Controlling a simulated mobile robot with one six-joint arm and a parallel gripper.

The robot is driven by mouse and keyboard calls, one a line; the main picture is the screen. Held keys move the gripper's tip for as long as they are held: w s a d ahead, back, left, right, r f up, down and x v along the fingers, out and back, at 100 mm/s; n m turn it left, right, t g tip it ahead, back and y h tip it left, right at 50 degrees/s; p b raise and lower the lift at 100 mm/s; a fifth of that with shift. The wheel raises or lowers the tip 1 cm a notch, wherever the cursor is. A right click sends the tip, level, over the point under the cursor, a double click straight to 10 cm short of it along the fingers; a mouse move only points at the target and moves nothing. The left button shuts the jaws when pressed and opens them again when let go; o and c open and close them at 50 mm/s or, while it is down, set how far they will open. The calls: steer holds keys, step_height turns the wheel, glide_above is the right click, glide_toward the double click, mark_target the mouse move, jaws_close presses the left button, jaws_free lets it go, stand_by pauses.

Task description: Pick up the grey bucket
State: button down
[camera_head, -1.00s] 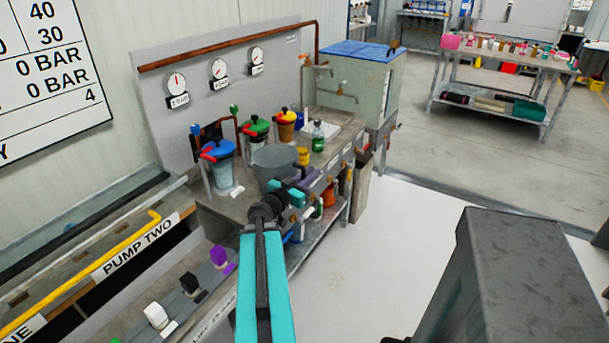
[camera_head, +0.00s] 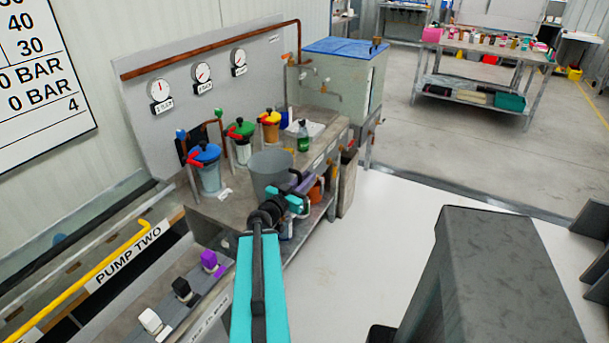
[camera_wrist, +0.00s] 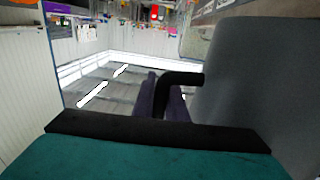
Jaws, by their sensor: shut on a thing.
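The grey bucket (camera_head: 268,168) is at the front edge of the grey workbench in the head view. My gripper (camera_head: 298,184), at the end of the teal arm, is at its right side. In the wrist view the bucket's grey wall (camera_wrist: 255,90) fills the right side. A black handle (camera_wrist: 182,78) sticks out from it. The purple fingers of my gripper (camera_wrist: 161,98) are shut on this handle. The bucket looks upright. I cannot tell how far its base is from the bench top.
The workbench (camera_head: 225,210) carries blue-, green- and yellow-lidded containers (camera_head: 207,166) and a green bottle (camera_head: 303,138) behind the bucket. A panel with gauges (camera_head: 202,77) stands behind. A blue-topped tank (camera_head: 345,80) is beyond. White floor (camera_head: 375,235) is open to the right.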

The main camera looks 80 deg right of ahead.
steer(key=shift+s+a+r+p, duration=0.15)
steer(key=shift+s+p, duration=0.3)
steer(key=shift+p, duration=0.45)
steer(key=s+a+p, duration=0.2)
steer(key=s+p, duration=0.6)
steer(key=p, duration=0.1)
steer(key=shift+s, duration=0.2)
steer(key=shift+s+a, duration=0.15)
steer(key=shift+s, duration=0.05)
stand_by(0.6)
steer(key=shift+s, duration=0.1)
stand_by(1.4)
